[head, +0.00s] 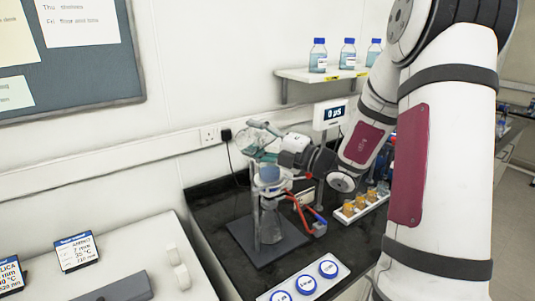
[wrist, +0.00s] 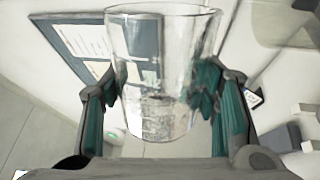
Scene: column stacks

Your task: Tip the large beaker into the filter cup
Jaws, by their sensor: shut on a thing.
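My gripper (head: 262,137) is shut on the large clear glass beaker (head: 247,150), above a black bench. In the wrist view the gripper's teal-padded fingers (wrist: 165,100) press the beaker (wrist: 165,60) from both sides. Some clear contents seem to show in its lower part, but I cannot tell how much. In the head view the beaker looks tilted, just above and slightly left of the filter cup (head: 269,174). The cup shows blue and sits on a stand with a dark base plate (head: 264,241). A clear vessel (head: 270,225) stands below it. No stream is visible.
Red and blue fittings (head: 304,211) stick out right of the stand. A display (head: 330,114) rises behind. A shelf (head: 322,75) holds blue-capped bottles.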

